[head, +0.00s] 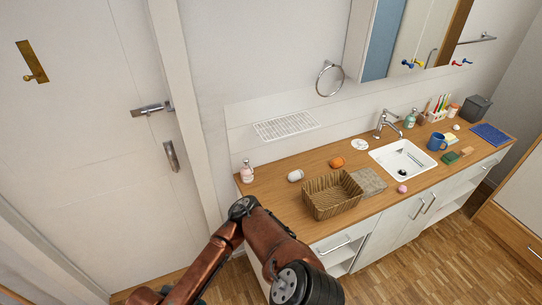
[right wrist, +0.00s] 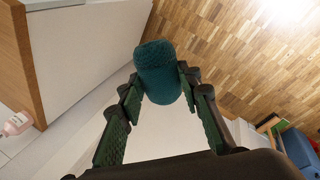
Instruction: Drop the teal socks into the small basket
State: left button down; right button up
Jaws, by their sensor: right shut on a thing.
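The teal socks (right wrist: 158,66) are a rolled dark teal bundle between the fingertips of my right gripper (right wrist: 160,84) in the right wrist view. That gripper is shut on the socks and holds them in the air, with wood floor and a pale surface behind. The small basket (head: 336,206) is brown wicker and stands on the wooden counter in the head view, near its front edge; its visible inside looks empty. The socks and the right gripper's fingers do not show in the head view. My left gripper is in neither view.
The counter (head: 285,172) also holds a soap bottle (head: 247,172), a white roll-like item (head: 295,175), an orange item (head: 337,162), a folded grey-beige cloth (head: 369,182) and a sink (head: 404,160). A drawer (head: 338,246) is below the basket. A door (head: 90,130) is at left.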

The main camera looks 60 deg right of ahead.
aim_at(333, 202)
jog(key=z, duration=1.75)
